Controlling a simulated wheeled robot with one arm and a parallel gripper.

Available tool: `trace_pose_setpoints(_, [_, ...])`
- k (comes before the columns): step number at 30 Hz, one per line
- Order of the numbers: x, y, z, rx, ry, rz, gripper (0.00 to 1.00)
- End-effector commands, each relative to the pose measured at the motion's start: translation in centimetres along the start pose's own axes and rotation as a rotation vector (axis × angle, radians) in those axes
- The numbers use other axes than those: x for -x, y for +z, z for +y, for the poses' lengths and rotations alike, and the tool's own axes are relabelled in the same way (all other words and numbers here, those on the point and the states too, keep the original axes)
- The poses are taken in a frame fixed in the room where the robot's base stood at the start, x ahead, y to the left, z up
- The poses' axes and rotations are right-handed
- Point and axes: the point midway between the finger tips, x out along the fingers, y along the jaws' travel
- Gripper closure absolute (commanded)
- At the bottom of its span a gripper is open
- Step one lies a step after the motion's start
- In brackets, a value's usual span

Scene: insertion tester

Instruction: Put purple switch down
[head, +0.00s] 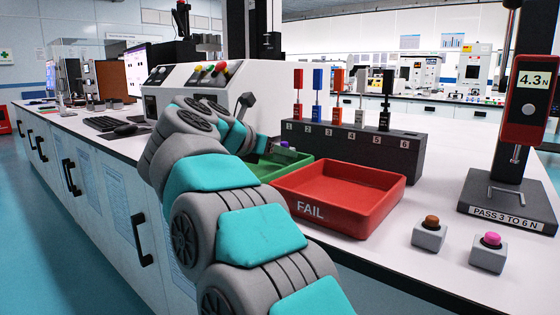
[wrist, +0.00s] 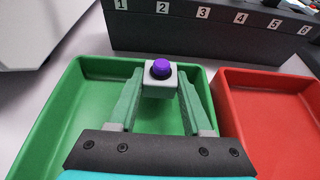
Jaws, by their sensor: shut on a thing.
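The purple switch (wrist: 161,70) is a purple button on a small pale block, upright. My gripper (wrist: 160,90) is shut on its block, with one green finger on each side. The switch is over or inside the green tray (wrist: 65,105), toward its far side; I cannot tell whether it touches the tray floor. In the head view the purple switch (head: 284,144) is small and partly hidden by my gripper (head: 272,147). My arm covers much of the green tray (head: 298,166) there.
The red FAIL tray (head: 345,188) stands right of the green one, empty. Behind is a dark numbered rack (head: 350,145) with several upright tools. A force tester (head: 510,190) and two more switches, orange-brown (head: 430,232) and pink (head: 490,252), are at right.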

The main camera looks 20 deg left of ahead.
Motion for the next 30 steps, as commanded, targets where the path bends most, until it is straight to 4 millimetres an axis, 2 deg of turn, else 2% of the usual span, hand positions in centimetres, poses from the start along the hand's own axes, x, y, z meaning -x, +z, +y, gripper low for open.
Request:
trace_pose_setpoints(3, [-0.6,-1.3,-0.1,0.004,-0.001,0.0,1.0])
trace_pose_setpoints(6, [-0.7,-1.7,-0.1,0.001,0.0,0.0,1.0])
trace_pose_setpoints(21, [-1.0,-2.4,0.0,0.001,0.001,0.0,1.0])
trace_pose_setpoints(22, [-1.0,-2.3,0.0,0.001,0.001,0.0,0.49])
trace_pose_setpoints(30, [-0.9,-2.3,0.0,0.001,0.001,0.0,0.21])
